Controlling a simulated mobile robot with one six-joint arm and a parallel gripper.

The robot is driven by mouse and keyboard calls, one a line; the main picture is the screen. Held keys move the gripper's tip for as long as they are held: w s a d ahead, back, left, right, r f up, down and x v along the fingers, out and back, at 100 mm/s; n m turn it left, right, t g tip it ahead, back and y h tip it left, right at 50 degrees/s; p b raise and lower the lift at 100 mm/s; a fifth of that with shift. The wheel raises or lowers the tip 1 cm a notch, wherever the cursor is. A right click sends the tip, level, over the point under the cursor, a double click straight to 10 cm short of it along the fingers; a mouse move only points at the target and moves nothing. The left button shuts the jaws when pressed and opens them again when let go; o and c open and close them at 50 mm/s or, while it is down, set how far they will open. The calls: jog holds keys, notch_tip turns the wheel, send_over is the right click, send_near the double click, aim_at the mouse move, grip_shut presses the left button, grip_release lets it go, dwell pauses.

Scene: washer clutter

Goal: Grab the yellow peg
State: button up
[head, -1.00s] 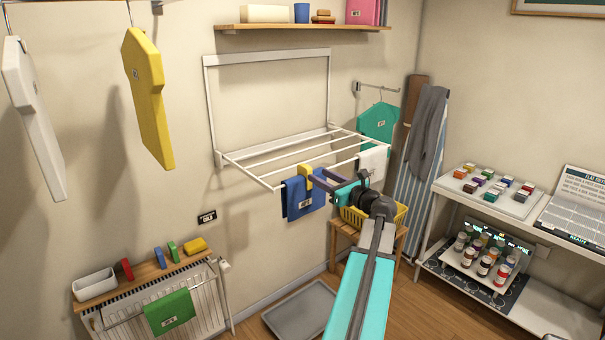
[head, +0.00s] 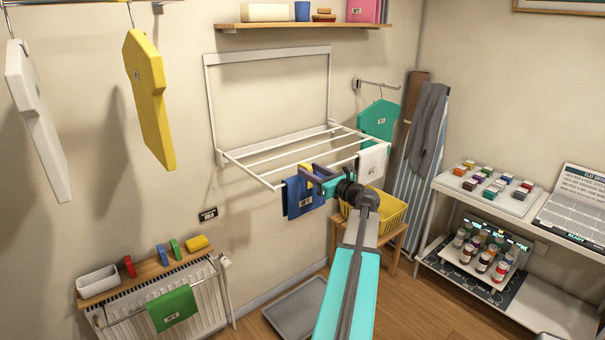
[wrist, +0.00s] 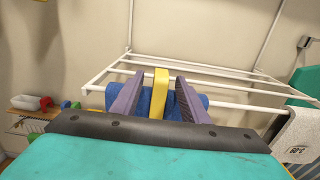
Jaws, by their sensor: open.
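The yellow peg (wrist: 160,92) stands on the drying rack at the blue towel (head: 299,199), which hangs from the rack's front left part. My gripper (wrist: 159,82) is open. In the wrist view its two purple fingers are on either side of the peg, with a gap visible on each side. The blue towel also shows behind the fingers in the wrist view (wrist: 197,101). In the head view my gripper (head: 317,176) is at the rack's front edge and hides most of the peg.
The white drying rack (head: 262,176) is fixed to the wall, its bars close around my gripper. A white towel (head: 373,162) hangs to the right. A yellow basket (head: 391,212) sits on a stool below. A radiator shelf (head: 150,271) is lower left.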

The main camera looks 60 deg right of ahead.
aim_at(304, 167)
jog(key=shift+p+x, duration=1.15)
jog(key=shift+x, duration=1.05)
jog(key=shift+c, duration=0.5)
grip_shut()
